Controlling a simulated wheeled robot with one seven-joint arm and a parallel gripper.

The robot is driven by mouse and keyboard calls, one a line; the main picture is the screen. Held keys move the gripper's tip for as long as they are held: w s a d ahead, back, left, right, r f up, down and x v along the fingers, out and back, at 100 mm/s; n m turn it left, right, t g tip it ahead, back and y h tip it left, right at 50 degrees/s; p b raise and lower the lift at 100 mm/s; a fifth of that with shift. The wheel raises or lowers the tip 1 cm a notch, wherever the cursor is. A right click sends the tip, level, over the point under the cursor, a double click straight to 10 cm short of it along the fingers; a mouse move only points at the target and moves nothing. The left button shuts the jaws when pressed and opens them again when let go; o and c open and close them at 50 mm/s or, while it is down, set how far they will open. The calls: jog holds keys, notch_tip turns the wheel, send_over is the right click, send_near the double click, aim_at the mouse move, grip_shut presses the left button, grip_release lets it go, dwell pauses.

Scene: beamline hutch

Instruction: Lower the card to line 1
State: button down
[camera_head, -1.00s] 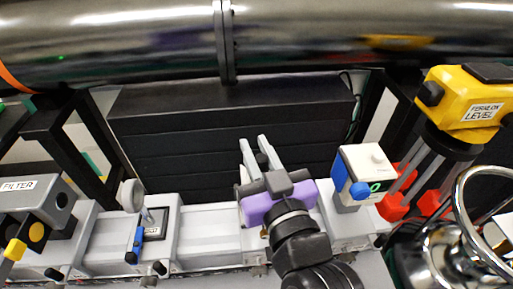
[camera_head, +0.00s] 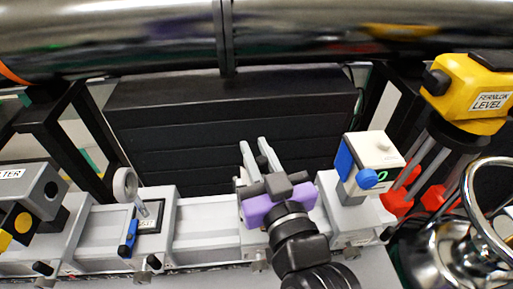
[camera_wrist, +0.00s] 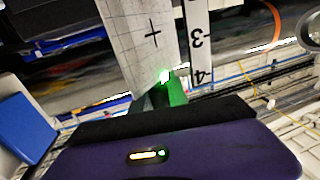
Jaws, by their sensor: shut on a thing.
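The card (camera_wrist: 130,35) is pale, with a fine grid and a black plus mark, and stands tilted in the wrist view. Beside it runs a white scale strip (camera_wrist: 197,40) with black marks and the numbers 3 and 4. A bright green light spot sits at the card's lower right edge, above a green-lit piece (camera_wrist: 176,92). My gripper (camera_head: 276,183), with a purple body, is over the rail in the head view and shut at the card. The exact grip is hidden behind its dark front edge. Line 1 cannot be made out.
A white and blue box (camera_head: 376,158) stands right of my gripper, and a yellow level (camera_head: 470,95) farther right. A filter unit (camera_head: 30,195) and a small round-headed stand (camera_head: 125,185) are on the left. A large metal pipe (camera_head: 120,40) crosses behind.

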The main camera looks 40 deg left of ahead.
jog(key=shift+f+b, duration=0.5)
jog(key=shift+f, duration=0.85)
jog(key=c, duration=1.3)
grip_release()
jog(key=shift+r, duration=0.2)
